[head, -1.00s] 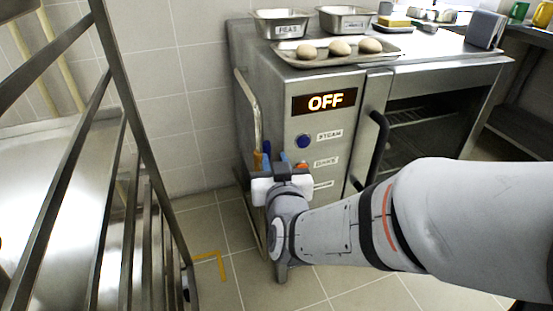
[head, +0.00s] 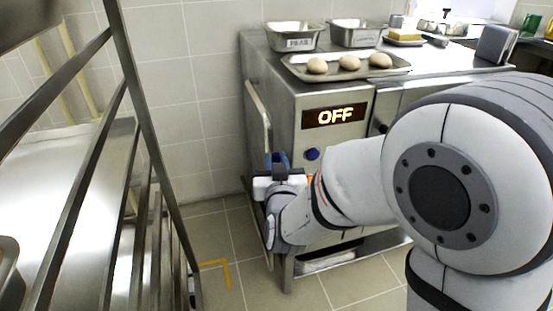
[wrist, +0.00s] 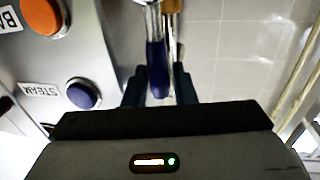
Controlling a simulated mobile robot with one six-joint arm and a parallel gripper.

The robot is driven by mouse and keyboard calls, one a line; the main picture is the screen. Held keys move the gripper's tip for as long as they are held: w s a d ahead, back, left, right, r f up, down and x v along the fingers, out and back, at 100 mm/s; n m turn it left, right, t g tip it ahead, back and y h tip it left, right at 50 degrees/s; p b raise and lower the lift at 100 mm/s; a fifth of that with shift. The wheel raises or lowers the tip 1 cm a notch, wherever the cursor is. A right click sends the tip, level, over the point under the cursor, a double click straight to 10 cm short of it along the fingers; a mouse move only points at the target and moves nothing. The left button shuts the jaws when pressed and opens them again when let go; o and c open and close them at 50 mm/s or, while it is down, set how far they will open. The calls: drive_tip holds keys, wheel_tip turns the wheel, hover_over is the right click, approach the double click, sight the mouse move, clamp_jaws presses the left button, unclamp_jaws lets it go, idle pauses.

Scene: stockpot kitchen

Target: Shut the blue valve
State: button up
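The blue valve's handle (wrist: 157,68) shows in the wrist view as a dark blue grip on a metal stem. My gripper (wrist: 160,82) is open, with one dark finger on each side of the handle and narrow gaps visible. In the head view my gripper (head: 277,161) is at the left side of the steel oven, near its front corner. There its fingers and wrist hide most of the valve, and I cannot clearly separate blue handle from fingers. A yellow-brown handle (wrist: 173,6) lies just behind the blue one in the wrist view.
The oven (head: 385,92) has an OFF display (head: 334,116), a blue STEAM button (head: 312,154) and an orange button (wrist: 41,15). A vertical rail (head: 258,115) runs along its side. A metal rack (head: 150,125) stands left. A tray of rolls (head: 345,70) sits on top.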

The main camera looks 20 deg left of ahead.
drive_tip(key=shift+w+a, duration=0.1)
drive_tip(key=shift+w, duration=0.25)
drive_tip(key=shift+c, duration=0.3)
clamp_jaws()
